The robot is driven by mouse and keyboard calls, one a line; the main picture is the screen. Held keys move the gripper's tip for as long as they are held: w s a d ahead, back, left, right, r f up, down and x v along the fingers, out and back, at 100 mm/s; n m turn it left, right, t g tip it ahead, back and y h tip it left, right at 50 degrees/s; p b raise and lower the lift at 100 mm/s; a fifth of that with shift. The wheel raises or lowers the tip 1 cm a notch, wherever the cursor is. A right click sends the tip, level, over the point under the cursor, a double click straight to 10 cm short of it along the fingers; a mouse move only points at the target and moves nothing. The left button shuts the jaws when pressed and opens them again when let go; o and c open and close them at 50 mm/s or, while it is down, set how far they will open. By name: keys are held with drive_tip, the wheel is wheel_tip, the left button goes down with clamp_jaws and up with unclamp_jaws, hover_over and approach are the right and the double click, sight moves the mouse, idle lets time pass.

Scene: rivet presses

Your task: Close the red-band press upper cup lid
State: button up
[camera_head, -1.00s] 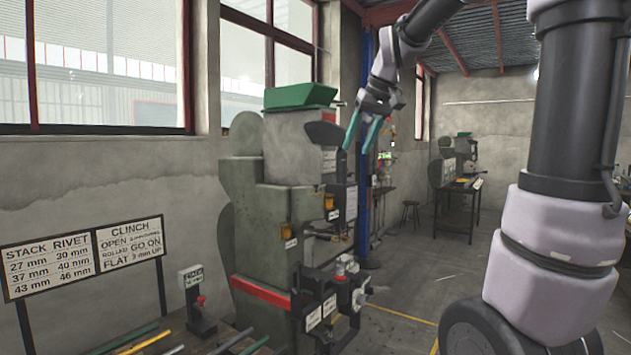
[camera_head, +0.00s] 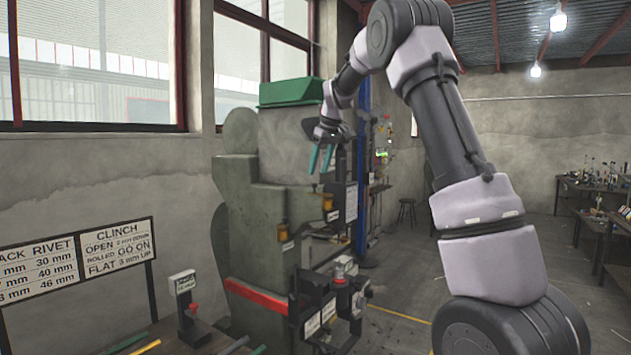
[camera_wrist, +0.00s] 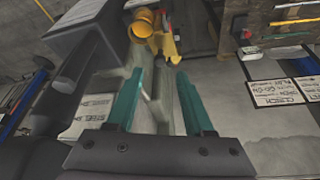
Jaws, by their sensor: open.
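The red-band press is a tall grey-green machine with a red band (camera_head: 256,297) low on its body and a green top. Two small amber cups show on its front: the upper cup (camera_head: 327,201) and a lower cup (camera_head: 283,232). My gripper (camera_head: 319,170) is open and empty, fingers pointing down, just above the upper cup and apart from it in the head view. In the wrist view, yellow cup parts (camera_wrist: 143,24) lie beyond the teal fingertips (camera_wrist: 160,74). The lid's exact angle is too small to tell.
A clamp fixture (camera_head: 335,302) juts from the press front below. Sign boards (camera_head: 118,246) and a bench with rods are at lower left. Open floor lies to the right.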

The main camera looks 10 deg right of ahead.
sight(315, 189)
drive_tip(key=x, duration=0.5)
clamp_jaws()
